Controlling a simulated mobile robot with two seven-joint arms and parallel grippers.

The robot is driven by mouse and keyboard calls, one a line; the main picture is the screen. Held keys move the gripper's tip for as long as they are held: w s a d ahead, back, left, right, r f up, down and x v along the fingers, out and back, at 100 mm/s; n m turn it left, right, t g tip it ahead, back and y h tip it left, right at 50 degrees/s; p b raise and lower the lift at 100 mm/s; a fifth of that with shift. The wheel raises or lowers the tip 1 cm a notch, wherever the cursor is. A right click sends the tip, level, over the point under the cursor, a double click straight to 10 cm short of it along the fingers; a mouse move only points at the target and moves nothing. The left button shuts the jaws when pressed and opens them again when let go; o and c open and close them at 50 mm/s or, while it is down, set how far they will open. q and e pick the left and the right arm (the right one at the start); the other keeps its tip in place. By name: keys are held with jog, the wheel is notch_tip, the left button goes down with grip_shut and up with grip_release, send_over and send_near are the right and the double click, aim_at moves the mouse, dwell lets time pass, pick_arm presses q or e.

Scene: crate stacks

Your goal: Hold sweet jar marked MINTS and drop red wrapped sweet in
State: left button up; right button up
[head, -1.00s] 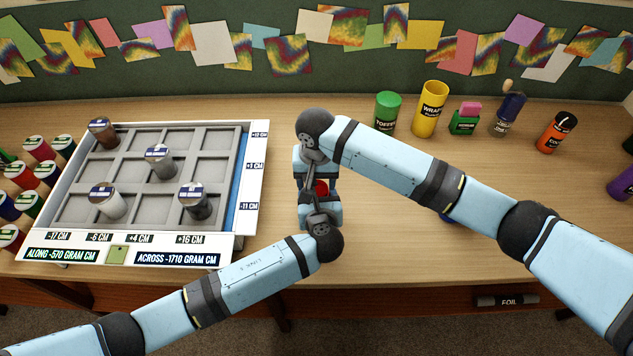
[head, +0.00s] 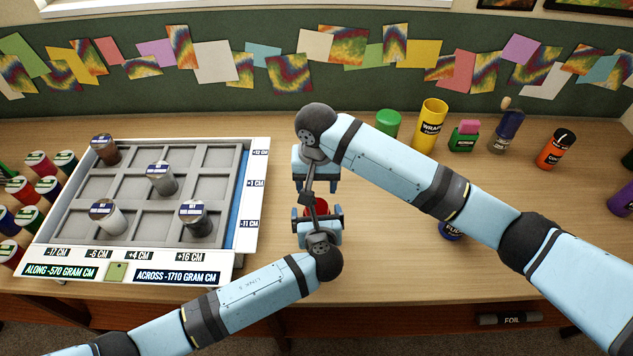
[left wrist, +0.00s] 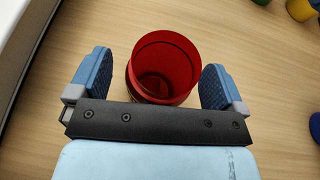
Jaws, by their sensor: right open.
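A red, open-topped round jar (head: 316,207) stands between the fingers of my left gripper (head: 317,214). In the left wrist view the red jar (left wrist: 163,68) shows its rim and dark inside, with a clear gap to the left finger and a narrow one to the right finger. My left gripper (left wrist: 155,80) is open around it. No MINTS marking is readable. My right gripper (head: 316,184) is open just beyond the jar in the head view; I see nothing held in it. I cannot make out a red wrapped sweet; the jar's bottom is too dark to tell.
A grey compartment tray (head: 130,228) with several capped jars lies at the left, beside several coloured pots. A green-lidded jar (head: 388,120), yellow WRAPS can (head: 430,125) and orange bottle (head: 556,150) stand at the back right. A blue jar (head: 452,230) is partly behind my right arm.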

pick_arm(q)
jog(key=v, duration=1.2)
jog(key=shift+s, duration=0.1)
